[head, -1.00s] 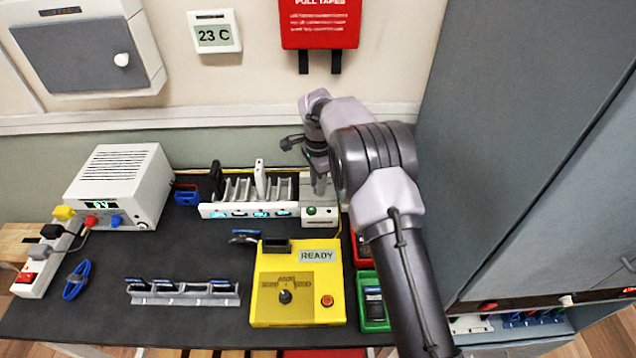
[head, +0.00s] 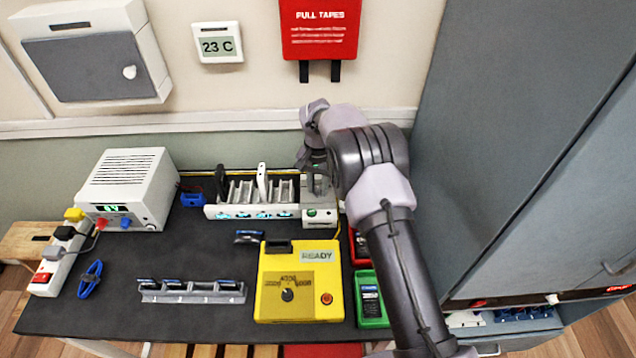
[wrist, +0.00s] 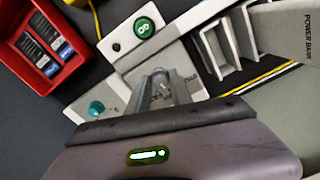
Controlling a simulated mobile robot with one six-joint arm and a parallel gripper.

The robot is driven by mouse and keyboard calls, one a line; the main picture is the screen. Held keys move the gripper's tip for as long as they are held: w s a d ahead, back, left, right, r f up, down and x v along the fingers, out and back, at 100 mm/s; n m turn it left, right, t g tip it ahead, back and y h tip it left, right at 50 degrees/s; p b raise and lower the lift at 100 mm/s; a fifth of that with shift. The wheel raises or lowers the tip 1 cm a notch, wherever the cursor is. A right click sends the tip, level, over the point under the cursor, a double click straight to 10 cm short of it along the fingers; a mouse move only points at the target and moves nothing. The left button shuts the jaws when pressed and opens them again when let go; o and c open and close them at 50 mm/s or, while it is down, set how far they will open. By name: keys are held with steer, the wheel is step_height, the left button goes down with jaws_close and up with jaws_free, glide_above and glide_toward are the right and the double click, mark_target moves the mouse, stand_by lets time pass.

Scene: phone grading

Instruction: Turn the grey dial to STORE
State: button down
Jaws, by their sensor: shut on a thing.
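The grey dial (wrist: 161,84) is between the fingers of my gripper (wrist: 160,92) in the wrist view. It sits on a white panel with small printed marks, mostly hidden by the fingers, so I cannot read where it points. My gripper is shut on the dial from above. In the head view my gripper (head: 318,184) is down at the white unit (head: 319,222) at the right end of the charging rack, and the dial is hidden there. A green button (wrist: 145,26) and a teal knob (wrist: 96,108) are close by in the wrist view.
The slotted rack (head: 235,211) with upright phones adjoins on the left. A yellow box (head: 266,312) marked READY, with its own dark dial, stands in front. Red and green trays (head: 374,322) are beside it. A grey cabinet (head: 500,130) bounds the right.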

mark_target(318, 189)
steer(key=n+p, duration=0.1)
steer(key=n, duration=0.3)
steer(key=shift+n+p, duration=0.45)
steer(key=shift+n, duration=1.65)
steer(key=c, duration=1.1)
jaws_free()
steer(key=shift+c, duration=0.2)
step_height(318, 189, up, 17)
steer(key=p, duration=0.4)
steer(key=shift+r, duration=0.2)
